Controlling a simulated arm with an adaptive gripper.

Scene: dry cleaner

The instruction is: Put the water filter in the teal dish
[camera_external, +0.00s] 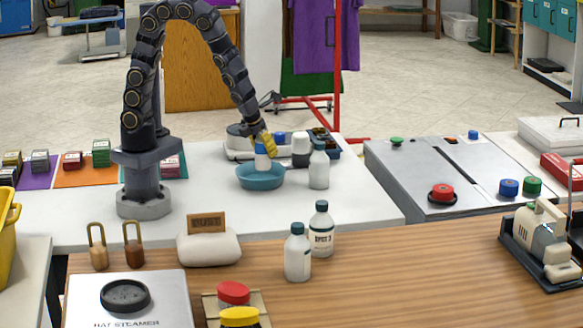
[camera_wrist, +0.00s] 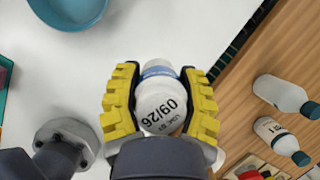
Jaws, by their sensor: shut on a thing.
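My gripper (camera_external: 264,145) points down near the teal dish in the external view. In the wrist view my gripper (camera_wrist: 162,96) has its yellow fingers on both sides of the water filter (camera_wrist: 158,104), a white cylinder with a blue band and printed "09/26", and is shut on it. In the external view the water filter (camera_external: 262,160) overlaps the far part of the teal dish (camera_external: 261,182); its exact height and depth there are hard to tell. In the wrist view the teal dish (camera_wrist: 70,14) shows at the top left, apart from the filter, and what shows of its inside looks empty.
A white bottle (camera_external: 319,168) stands close to the right of the dish. A white-and-dark container (camera_external: 301,150) and a scale-like device (camera_external: 240,143) stand behind. The white table (camera_external: 215,215) is clear in front of the dish. Two bottles stand on the wooden counter (camera_external: 400,270).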

